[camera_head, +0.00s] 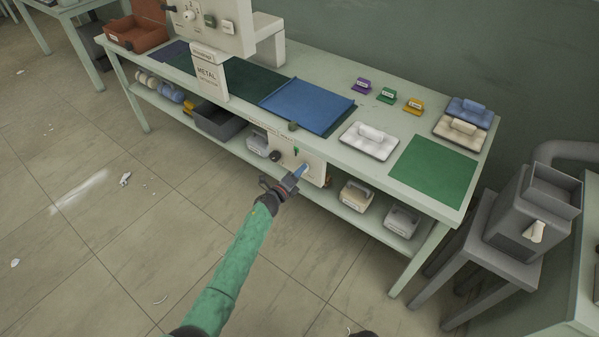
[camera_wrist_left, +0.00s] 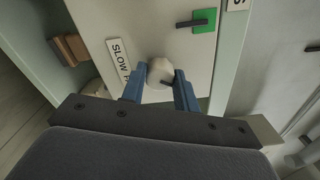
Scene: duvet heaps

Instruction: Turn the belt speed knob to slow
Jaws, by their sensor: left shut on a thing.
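A pale control panel (camera_head: 286,148) is fixed to the front edge of the workbench. In the left wrist view, a round off-white knob (camera_wrist_left: 160,70) stands on this panel (camera_wrist_left: 150,30), with a dark mark at its lower right. A label (camera_wrist_left: 118,58) reading "SLOW F…" is beside it, its end hidden. My left gripper (camera_head: 299,173) reaches the panel from the front. In the left wrist view its blue fingers (camera_wrist_left: 160,88) are shut on the knob, one on each side. The gripper hides the knob in the head view. My right gripper is not in view.
A green switch (camera_wrist_left: 204,20) is near the knob. A dark round part (camera_head: 275,156) is left on the panel. The floor in front is mostly clear.

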